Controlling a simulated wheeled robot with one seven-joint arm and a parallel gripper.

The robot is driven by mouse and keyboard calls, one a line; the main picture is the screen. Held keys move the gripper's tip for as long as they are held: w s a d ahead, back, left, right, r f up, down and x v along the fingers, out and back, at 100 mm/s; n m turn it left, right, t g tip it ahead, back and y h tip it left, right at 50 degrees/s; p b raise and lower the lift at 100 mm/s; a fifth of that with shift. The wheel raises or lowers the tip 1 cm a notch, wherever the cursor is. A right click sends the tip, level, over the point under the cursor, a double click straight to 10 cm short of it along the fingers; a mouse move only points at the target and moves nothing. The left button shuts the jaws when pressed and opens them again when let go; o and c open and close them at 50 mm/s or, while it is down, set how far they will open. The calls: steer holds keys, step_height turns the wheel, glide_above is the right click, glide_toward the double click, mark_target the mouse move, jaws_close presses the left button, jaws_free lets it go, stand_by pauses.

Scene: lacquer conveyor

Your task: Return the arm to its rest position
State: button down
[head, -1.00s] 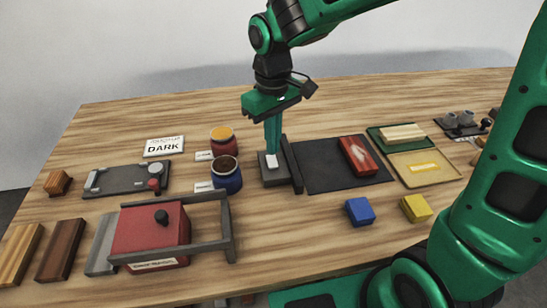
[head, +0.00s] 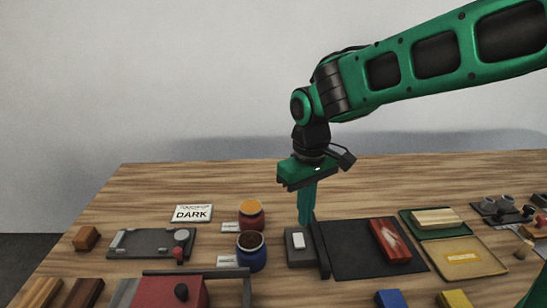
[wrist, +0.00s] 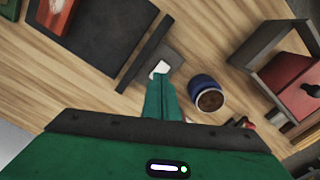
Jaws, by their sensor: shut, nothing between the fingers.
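My gripper (head: 305,222) is shut and empty, pointing down from the green arm. In the head view its fingertips are just above or behind the grey block with a white button (head: 299,241); I cannot tell whether they touch it. In the wrist view the closed green fingers (wrist: 161,78) end beside the white button (wrist: 160,69), partly covering the grey block. The arm reaches in from the upper right, over the table.
A dark mat (head: 352,262) with a red block (head: 390,241) lies right of the button block. Blue (head: 252,254) and red (head: 250,214) jars stand left. A red box (head: 168,294) in a grey frame is at front left. A "DARK" card (head: 192,213) lies behind a grey tray (head: 130,244).

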steer(key=s+d+r+m, duration=0.1)
steer(key=s+d+m, duration=0.2)
steer(key=d, duration=0.6)
steer(key=s+d+m, duration=0.2)
steer(key=d, duration=0.7)
steer(key=s+d+f+m, duration=0.2)
steer(key=s+d+m, duration=0.5)
steer(key=s+d, duration=0.5)
steer(key=s, duration=0.4)
